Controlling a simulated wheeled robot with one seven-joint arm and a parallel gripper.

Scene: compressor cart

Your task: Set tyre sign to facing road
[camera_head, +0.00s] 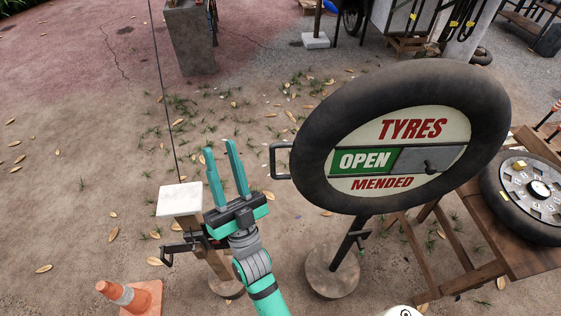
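The tyre sign (330,195) is a black tyre around a cream face that reads TYRES, OPEN and MENDED. It stands on a dark post (350,242) with a round base (332,273), and its lettered face is turned toward my camera. A dark grey handle (275,160) sticks out from the tyre's left side.
A wooden table (515,258) with a wheel (530,190) stands at the right. A traffic cone (125,296) is at the lower left. A post with a white square top (180,199) stands left of my gripper, near a thin vertical line. Leaf-strewn ground lies open at the left.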

